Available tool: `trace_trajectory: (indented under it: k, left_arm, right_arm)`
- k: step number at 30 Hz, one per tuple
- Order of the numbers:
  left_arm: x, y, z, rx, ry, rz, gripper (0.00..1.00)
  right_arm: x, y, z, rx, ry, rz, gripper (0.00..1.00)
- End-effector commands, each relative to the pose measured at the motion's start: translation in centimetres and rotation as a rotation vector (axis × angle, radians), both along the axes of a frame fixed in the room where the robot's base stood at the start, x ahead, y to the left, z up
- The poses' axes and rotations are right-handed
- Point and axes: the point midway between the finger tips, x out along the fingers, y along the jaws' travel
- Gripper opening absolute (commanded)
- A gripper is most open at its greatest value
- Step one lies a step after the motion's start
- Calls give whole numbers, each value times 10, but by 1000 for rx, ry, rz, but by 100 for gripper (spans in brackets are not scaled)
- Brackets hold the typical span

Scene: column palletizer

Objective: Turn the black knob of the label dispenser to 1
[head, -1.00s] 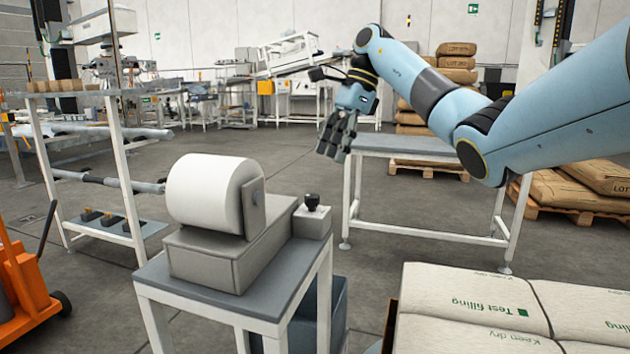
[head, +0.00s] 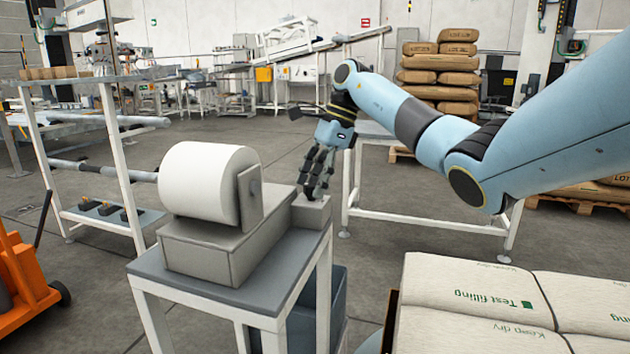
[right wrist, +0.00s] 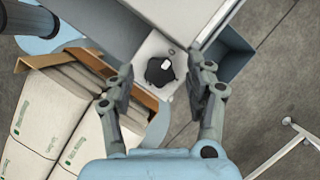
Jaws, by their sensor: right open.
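The label dispenser (head: 216,243) is a grey box with a white label roll (head: 205,184), standing on a small table. Its black knob (right wrist: 160,71) sits on a light grey block (right wrist: 153,46) at the dispenser's right end. In the head view my right gripper (head: 311,193) hangs fingers down over this block and hides most of the knob. In the right wrist view the knob lies between the two spread fingers, a little ahead of them, with a small white mark on top. The right gripper is open and empty. My left gripper is out of view.
White sacks (head: 464,303) lie stacked at the lower right, close to the dispenser table (head: 258,293). A grey-topped table (head: 430,216) stands behind my right arm. A shelf rack (head: 125,180) and an orange truck (head: 22,274) are at the left.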

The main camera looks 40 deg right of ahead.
Motion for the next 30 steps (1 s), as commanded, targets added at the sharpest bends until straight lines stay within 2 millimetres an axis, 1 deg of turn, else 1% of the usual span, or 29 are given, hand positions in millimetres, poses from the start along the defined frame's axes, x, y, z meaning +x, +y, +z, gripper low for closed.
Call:
trace_trajectory:
  k: [5,6,18,25,30]
  left_arm:
    - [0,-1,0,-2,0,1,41]
    - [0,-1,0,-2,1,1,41]
    - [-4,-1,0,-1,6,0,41]
    - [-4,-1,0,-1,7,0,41]
    - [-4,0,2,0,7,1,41]
  right_arm:
    - [0,0,0,0,0,0,54]
    - [0,0,0,0,0,0,52]
    - [0,0,0,0,-1,0,0]
    - [0,0,0,-1,-1,-18,0]
    - [-1,0,1,-3,-2,-82,0]
